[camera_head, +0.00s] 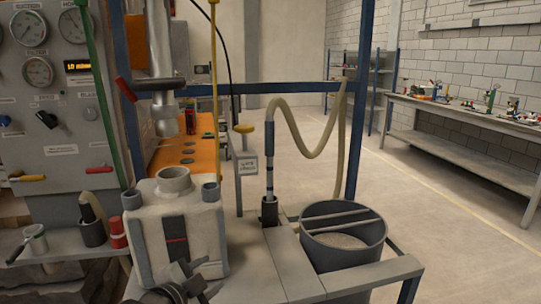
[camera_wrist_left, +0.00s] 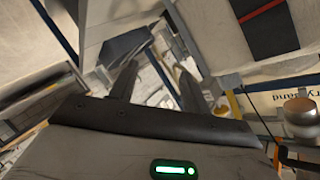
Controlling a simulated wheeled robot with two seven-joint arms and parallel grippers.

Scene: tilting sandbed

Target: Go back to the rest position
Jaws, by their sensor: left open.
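My left gripper (camera_head: 198,277) is low in the head view, in front of the lower part of a pale, worn tank (camera_head: 150,240) with a dark panel and red stripe. In the left wrist view its two dark fingers (camera_wrist_left: 157,78) stand apart with nothing held between them. The striped panel also shows at the top of the left wrist view (camera_wrist_left: 268,22). I cannot tell whether the gripper touches the tank. My right gripper is in neither view.
A control panel (camera_head: 55,125) with gauges stands at left, above a small shelf (camera_head: 75,247) with cups. A grey bucket (camera_head: 343,255) and a hose (camera_head: 318,155) stand right of the tank. A workbench (camera_head: 460,117) lines the right wall. The floor between is clear.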

